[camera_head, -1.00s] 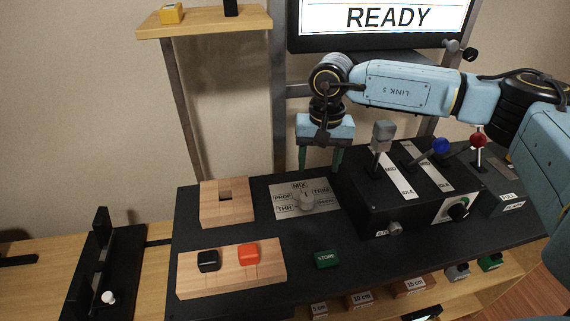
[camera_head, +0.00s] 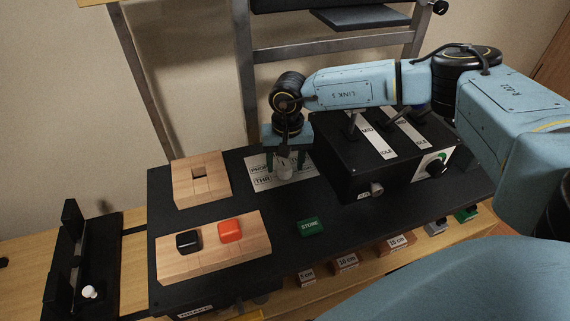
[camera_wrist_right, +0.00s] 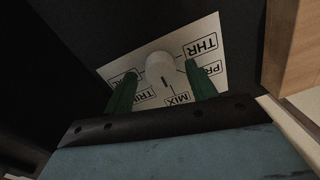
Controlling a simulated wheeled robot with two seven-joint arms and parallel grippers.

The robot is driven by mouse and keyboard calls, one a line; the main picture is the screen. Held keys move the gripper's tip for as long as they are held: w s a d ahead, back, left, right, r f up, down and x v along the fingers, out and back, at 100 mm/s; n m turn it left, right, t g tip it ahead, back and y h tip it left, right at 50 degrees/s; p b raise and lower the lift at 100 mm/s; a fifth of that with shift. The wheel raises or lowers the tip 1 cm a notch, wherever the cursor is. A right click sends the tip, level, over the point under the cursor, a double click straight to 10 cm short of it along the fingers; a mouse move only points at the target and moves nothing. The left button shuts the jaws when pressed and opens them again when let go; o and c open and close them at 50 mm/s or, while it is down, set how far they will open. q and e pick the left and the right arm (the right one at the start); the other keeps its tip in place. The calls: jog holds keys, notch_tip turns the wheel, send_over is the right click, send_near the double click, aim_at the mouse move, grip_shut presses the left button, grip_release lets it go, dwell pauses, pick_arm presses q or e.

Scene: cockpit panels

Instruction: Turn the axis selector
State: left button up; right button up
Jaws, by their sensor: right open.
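The axis selector is a pale round knob (camera_head: 284,171) on a white label plate (camera_head: 262,181) with THR, PROF, MIX and TRIM marks. The knob (camera_wrist_right: 160,68) also shows in the right wrist view, with a dark pointer line beside it. My right gripper (camera_head: 286,164) points down over the plate, its green fingers apart. In the right wrist view the fingers (camera_wrist_right: 160,82) stand on either side of the knob with gaps, not closed on it. The gripper hides part of the plate in the head view. My left gripper is not in view.
A black lever box (camera_head: 370,165) stands just right of the plate. A wooden block (camera_head: 200,190) with a square hole is to its left. A wooden board (camera_head: 215,255) with black and red buttons and a green STORE button (camera_head: 310,227) lie in front.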

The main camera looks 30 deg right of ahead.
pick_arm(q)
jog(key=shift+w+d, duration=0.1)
pick_arm(e)
jog(key=shift+f, duration=0.3)
jog(key=c, duration=1)
jog(key=shift+m+p, duration=0.3)
jog(key=shift+m, duration=0.7)
jog(key=m, duration=0.3)
jog(key=shift+p, duration=0.3)
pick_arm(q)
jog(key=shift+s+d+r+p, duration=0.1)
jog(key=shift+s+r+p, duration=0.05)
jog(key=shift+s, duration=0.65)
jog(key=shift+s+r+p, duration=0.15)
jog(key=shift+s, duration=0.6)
pick_arm(e)
jog(key=shift+m, duration=1.9)
